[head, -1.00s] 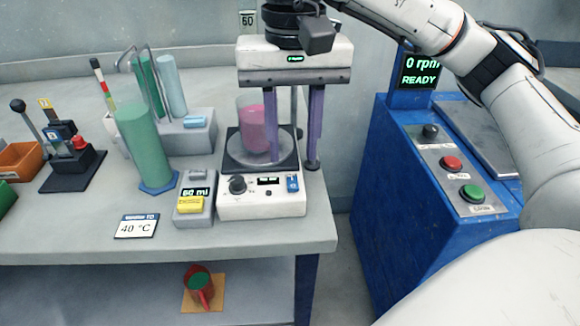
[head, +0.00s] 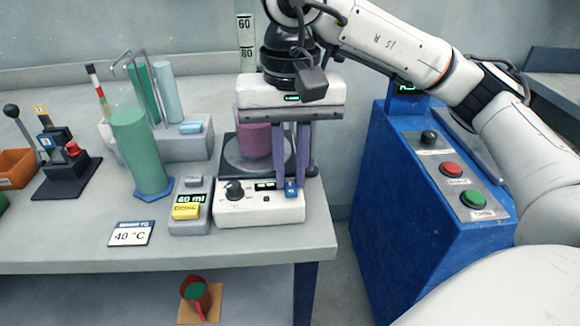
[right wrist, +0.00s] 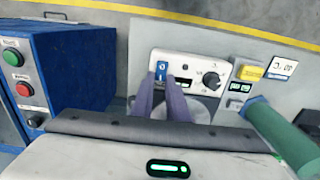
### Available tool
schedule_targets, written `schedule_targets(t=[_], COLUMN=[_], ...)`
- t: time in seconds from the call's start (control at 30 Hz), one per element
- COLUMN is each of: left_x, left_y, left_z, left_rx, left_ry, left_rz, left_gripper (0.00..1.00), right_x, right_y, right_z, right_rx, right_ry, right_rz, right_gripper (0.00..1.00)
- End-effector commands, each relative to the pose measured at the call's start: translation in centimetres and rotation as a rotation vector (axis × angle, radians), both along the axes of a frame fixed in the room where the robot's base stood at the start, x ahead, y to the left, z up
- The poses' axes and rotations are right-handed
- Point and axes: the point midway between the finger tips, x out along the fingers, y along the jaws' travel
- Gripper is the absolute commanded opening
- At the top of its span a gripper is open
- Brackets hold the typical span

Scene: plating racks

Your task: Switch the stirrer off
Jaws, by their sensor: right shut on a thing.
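The stirrer (head: 262,208) is a white box with a black knob (head: 235,190), a small lit display and a blue switch (head: 291,190) at its right front. A beaker with pink liquid (head: 254,140) stands on its round plate, partly hidden by my gripper. My right gripper (head: 290,184) points down over the stirrer, its purple fingers close together at the blue switch. In the right wrist view the fingertips (right wrist: 161,80) are shut around the blue switch (right wrist: 161,69). My left gripper is not in view.
A yellow-buttoned unit (head: 189,208) reading 60 ml stands left of the stirrer, by a green cylinder (head: 140,150) and a 40 °C card (head: 131,233). A blue cabinet (head: 405,190) with red and green buttons stands right, across a gap. The table's front edge is clear.

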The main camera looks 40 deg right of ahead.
Motion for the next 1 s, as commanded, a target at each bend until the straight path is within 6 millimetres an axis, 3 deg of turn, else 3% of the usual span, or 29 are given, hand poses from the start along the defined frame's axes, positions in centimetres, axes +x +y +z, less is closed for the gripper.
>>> schedule_targets(t=[0.4,0.8,0.83,0.9,0.93,1.0], left_x=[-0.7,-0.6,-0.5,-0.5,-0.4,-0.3], left_y=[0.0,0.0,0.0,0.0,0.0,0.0], left_z=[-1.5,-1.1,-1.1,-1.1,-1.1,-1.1], left_rx=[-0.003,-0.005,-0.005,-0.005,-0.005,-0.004], left_ry=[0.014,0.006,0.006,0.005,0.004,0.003], left_rz=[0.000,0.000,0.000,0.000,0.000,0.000], left_gripper=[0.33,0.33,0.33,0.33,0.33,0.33], right_x=[-0.9,-1.0,-1.0,-1.0,-1.0,-1.0], right_y=[0.6,0.7,0.7,0.7,0.7,0.7], right_z=[0.3,0.3,0.3,0.3,0.3,0.3], right_rx=[-0.184,-0.207,-0.207,-0.207,-0.207,-0.207], right_ry=[-0.298,-0.338,-0.338,-0.338,-0.337,-0.337], right_rz=[0.005,0.000,0.000,0.000,0.000,0.000], right_gripper=[0.00,0.00,0.16,0.28,0.33,0.33])
